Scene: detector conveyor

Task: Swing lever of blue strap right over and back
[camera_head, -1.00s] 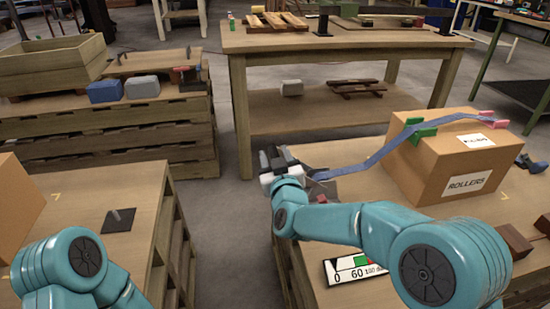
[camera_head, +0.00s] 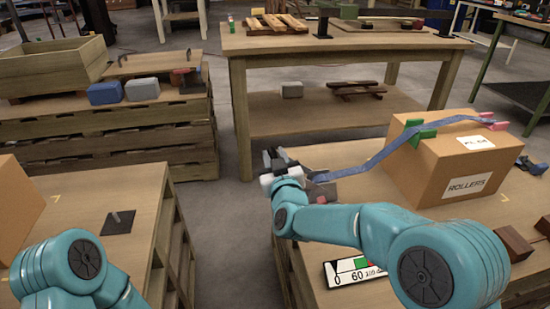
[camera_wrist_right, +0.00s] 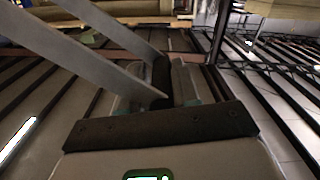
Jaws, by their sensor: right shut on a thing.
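The blue strap (camera_head: 376,158) runs from beside my right gripper up over the cardboard box (camera_head: 450,172) labelled ROLLERS. Its lower end lies at the near left of the pallet top, partly hidden by my right wrist. My right gripper (camera_head: 272,159) is at that end, at the pallet's left edge. In the right wrist view, a grey metal lever with two side plates (camera_wrist_right: 85,52) reaches from the upper left to the jaws (camera_wrist_right: 172,84), which are shut on it. My left gripper is out of view; only my left arm shows.
A green corner piece (camera_head: 420,132) and a pink one (camera_head: 492,122) sit under the strap on the box. A scale plate (camera_head: 348,273) marked 0 and 60 lies in front. Brown blocks (camera_head: 514,243) lie at the right. A floor gap separates the left pallet (camera_head: 110,185).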

